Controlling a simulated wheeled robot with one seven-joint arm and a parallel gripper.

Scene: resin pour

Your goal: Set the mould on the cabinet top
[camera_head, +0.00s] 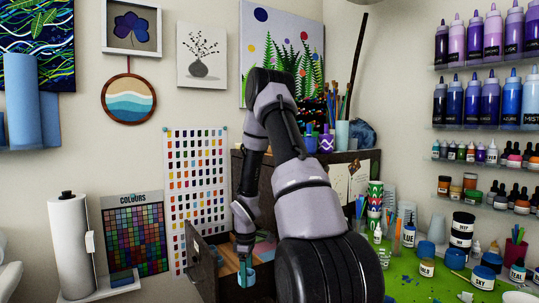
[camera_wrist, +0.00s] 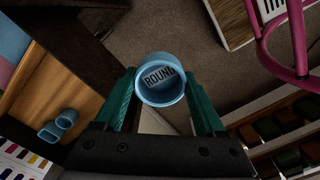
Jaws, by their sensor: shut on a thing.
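The mould (camera_wrist: 161,78) is a light blue round cup with the word ROUND inside it. It sits between the two teal fingers of my gripper (camera_wrist: 161,92), which is shut on it. In the head view my gripper (camera_head: 245,271) hangs low by an open drawer, and the mould is small and hard to make out there. The dark cabinet (camera_head: 238,172) stands behind my arm.
The open drawer (camera_head: 203,272) has a wooden floor; small blue pieces (camera_wrist: 58,126) lie in it in the wrist view. A pink chair frame (camera_wrist: 298,38) stands at upper right there. A green work surface (camera_head: 405,288) with several bottles and jars is at right.

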